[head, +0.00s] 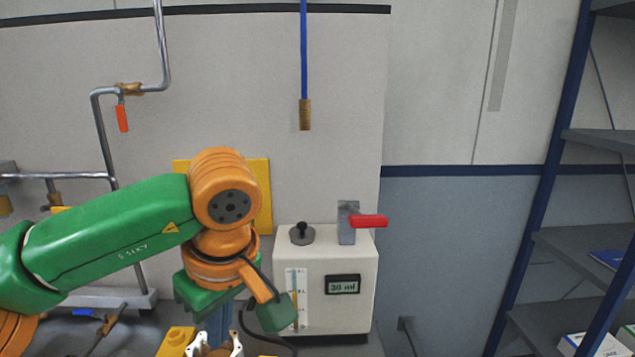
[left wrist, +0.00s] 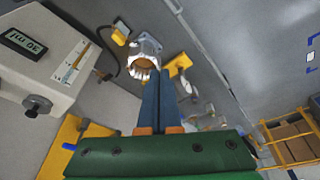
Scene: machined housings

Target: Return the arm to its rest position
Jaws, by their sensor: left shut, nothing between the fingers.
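My left arm, green and orange, comes in from the left in the head view. Its gripper (head: 218,328) points down with blue fingers, in front of the white machine's left side. In the left wrist view the two blue fingers (left wrist: 166,82) lie together, shut, with nothing between them. A metal housing (left wrist: 145,50) shows just left of the fingertips there. The same kind of housing shows at the bottom edge of the head view (head: 213,350), partly cut off. Whether the fingers touch it, I cannot tell. My right gripper is in neither view.
The white machine (head: 353,263) has a red lever (head: 369,221), a black knob and a "30 ml" display. A blue hose (head: 304,50) hangs above it. Pipes (head: 103,130) run along the left wall. Blue shelving (head: 545,170) stands at the right. Several more metal parts sit right of the fingers in the wrist view.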

